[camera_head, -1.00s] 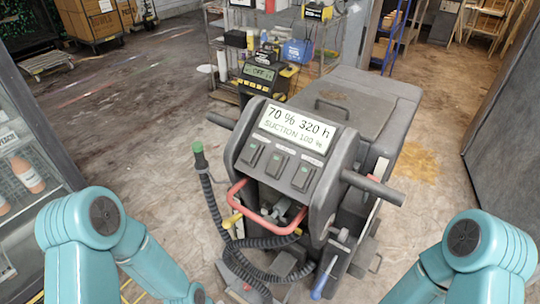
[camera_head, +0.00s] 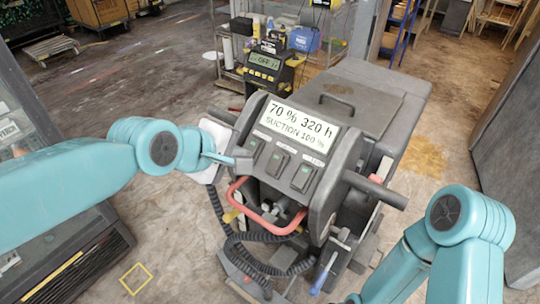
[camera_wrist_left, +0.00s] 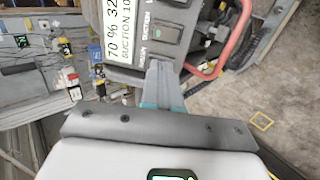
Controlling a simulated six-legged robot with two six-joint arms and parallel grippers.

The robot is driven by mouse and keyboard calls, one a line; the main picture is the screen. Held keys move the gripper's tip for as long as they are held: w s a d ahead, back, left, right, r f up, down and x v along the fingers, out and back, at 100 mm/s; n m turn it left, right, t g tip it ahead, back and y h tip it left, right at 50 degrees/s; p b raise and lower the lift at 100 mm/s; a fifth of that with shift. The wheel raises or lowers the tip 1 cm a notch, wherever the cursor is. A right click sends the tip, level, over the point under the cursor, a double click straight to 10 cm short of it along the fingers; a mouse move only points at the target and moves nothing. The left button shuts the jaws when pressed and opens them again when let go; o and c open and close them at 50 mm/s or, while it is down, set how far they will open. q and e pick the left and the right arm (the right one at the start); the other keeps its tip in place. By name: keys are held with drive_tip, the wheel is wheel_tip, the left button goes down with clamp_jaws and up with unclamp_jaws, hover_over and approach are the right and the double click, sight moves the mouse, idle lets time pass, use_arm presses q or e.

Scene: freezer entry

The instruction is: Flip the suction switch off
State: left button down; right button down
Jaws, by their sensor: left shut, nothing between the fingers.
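The cleaning machine's control panel (camera_head: 268,178) stands in the middle of the head view. Its display (camera_head: 297,126) reads 70 %, 320 h and SUCTION 100 %. Three switches sit in a row below: left (camera_head: 257,150), middle (camera_head: 278,161) and right (camera_head: 302,176). My left gripper (camera_head: 241,160) is shut and empty at the panel's left edge, beside the left switch. In the left wrist view its fingertips (camera_wrist_left: 160,72) point at the panel's lower edge; contact cannot be told. My right gripper is out of view.
A red handle loop (camera_head: 262,219) and black hoses (camera_head: 240,235) lie below the panel. A dark grip bar (camera_head: 375,190) sticks out at the right. A glass-fronted cabinet (camera_head: 85,240) stands at left. A charger (camera_head: 268,70) is behind.

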use_arm(q)
drive_tip(key=p, duration=0.2)
approach(277, 159)
drive_tip(key=x, duration=0.6)
drive_tip(key=shift+w+f, duration=0.25)
drive_tip(key=shift+w+d+r+g+p, duration=0.1)
drive_tip(key=shift+w+d+g+p, duration=0.2)
drive_tip(key=shift+p, duration=0.5)
drive_tip(key=shift+s+f+y, duration=0.1)
drive_tip(key=shift+f+y, duration=0.15)
drive_tip(key=shift+y, duration=0.05)
